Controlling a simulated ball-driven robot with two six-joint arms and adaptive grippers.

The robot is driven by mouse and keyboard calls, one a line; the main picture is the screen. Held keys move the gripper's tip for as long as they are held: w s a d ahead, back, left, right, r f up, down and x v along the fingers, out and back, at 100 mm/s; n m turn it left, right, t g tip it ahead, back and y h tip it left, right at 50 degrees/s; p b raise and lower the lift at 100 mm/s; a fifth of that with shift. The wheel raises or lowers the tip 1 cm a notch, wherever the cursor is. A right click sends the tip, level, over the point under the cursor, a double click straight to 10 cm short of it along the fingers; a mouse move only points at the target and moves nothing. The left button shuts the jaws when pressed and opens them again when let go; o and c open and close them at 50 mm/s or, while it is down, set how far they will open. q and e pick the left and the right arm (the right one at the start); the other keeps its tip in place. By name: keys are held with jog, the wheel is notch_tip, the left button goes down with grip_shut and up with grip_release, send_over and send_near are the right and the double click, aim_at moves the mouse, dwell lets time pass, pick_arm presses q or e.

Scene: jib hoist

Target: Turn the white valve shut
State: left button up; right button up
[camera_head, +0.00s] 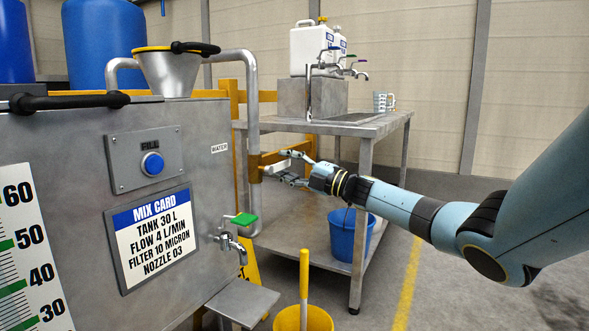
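The white valve's lever (276,168) is at the brass-coloured fitting (255,166) on the grey vertical pipe, just right of the WATER label (219,148). It points outward from the pipe, to the right. My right gripper (284,166) reaches in from the right, with its fingers spread above and below the lever. The fingers look apart; whether either one touches the lever is too small to tell. My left gripper is not in view.
A grey tank with a blue FILL button (152,163) and a green-handled tap (242,220) fills the left. A yellow bucket (303,319) is at bottom centre.

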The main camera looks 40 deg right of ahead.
jog(key=v, duration=1.2)
